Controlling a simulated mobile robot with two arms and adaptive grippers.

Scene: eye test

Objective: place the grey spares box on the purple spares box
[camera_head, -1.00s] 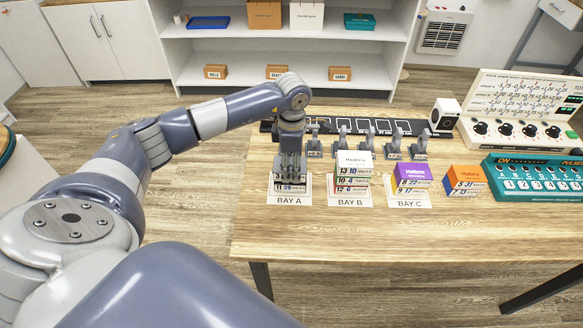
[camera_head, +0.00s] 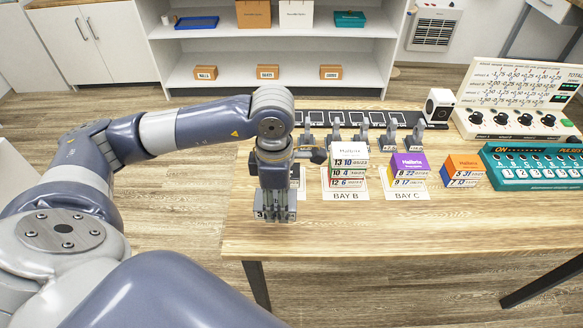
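The purple spares box (camera_head: 410,160) sits in a short stack on the BAY C card, its purple top clear. My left gripper (camera_head: 275,203) points down over the front left of the table, in front of the BAY A card. Its fingers are closed around a grey box (camera_head: 275,214), with a strip of its numbered label showing low between them. The fingers hide most of this box, and I cannot tell its exact height above the table. The gripper is left of the purple box and nearer the front edge. My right gripper is not in view.
A white-topped stack (camera_head: 349,162) stands on the BAY B card between my gripper and the purple box. An orange box (camera_head: 463,169) stands right of BAY C, then a teal panel (camera_head: 535,168). Several grey clamp-like pieces stand behind. The table's front strip (camera_head: 400,228) is clear.

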